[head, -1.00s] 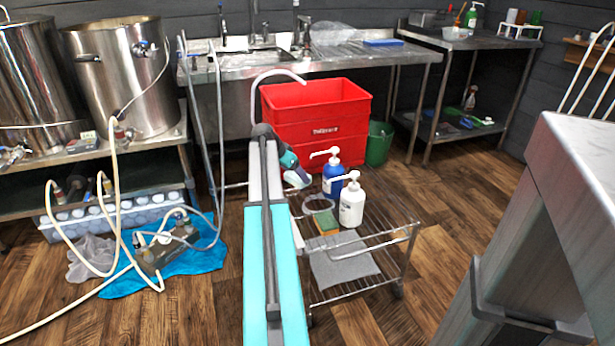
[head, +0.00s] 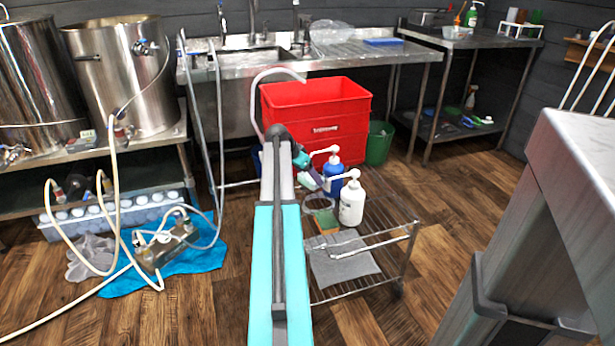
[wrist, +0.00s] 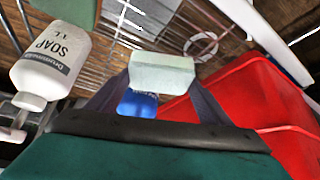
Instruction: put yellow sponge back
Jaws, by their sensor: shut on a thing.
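My gripper (head: 318,183) is above the wire cart, beside the pump bottles. In the wrist view its two grey fingers (wrist: 160,85) are shut on a pale greenish-white block (wrist: 163,72), sponge-like in shape; no yellow shows on it. In the head view I cannot make this block out clearly. A sponge with a green top and orange-yellow side (head: 325,226) lies on the cart's top shelf, left of the white soap bottle (head: 351,203). The soap bottle also shows in the wrist view (wrist: 50,65).
The wire cart (head: 385,240) also holds a blue pump bottle (head: 333,173), a pale ring-shaped thing (head: 313,203) and a grey cloth (head: 343,262). A red crate (head: 318,120) stands behind, below the steel sink (head: 255,60). A steel-topped table (head: 580,150) stands at right. Hoses lie left.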

